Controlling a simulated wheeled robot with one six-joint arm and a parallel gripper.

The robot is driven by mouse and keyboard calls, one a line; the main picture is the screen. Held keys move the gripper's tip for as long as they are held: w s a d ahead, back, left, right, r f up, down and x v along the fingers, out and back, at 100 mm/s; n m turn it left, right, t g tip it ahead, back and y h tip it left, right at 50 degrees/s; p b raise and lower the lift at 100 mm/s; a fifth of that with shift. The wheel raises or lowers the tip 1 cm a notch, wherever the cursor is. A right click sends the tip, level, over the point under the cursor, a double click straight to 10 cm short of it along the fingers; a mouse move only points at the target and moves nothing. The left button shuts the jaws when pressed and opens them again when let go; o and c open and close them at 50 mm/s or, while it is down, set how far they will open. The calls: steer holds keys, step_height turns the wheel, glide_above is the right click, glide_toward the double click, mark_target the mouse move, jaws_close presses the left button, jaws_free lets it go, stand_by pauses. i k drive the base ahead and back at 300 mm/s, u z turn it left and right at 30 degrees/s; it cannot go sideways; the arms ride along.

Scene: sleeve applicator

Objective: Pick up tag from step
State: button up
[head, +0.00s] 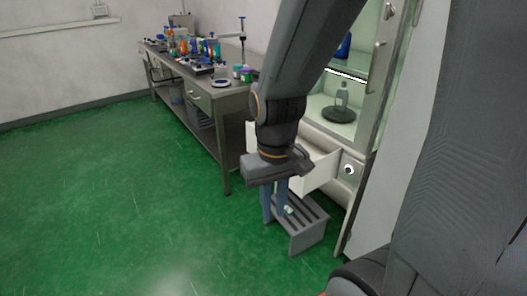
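A grey slatted step (309,232) stands on the green floor below the cabinet. A small pale thing, likely the tag (289,210), shows on top of the step; it is too small to make out clearly. My gripper (275,214) points down at the left part of the step, with its blue fingers apart. The fingertips are close to the pale thing, just left of it in the picture. I see nothing held between them. I cannot tell whether a finger touches the tag or the step. The fingers hide part of the step.
A white drawer (322,172) stands pulled out above the step, close to my gripper. The cabinet holds a clear bottle (341,96) on a dark round base (338,115). A long metal bench (226,101) with many items stands behind. The floor (110,200) at left is clear.

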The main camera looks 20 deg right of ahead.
mark_target(288, 210)
steer(key=u, duration=1.7)
steer(key=i, duration=1.05)
steer(key=z, duration=2.5)
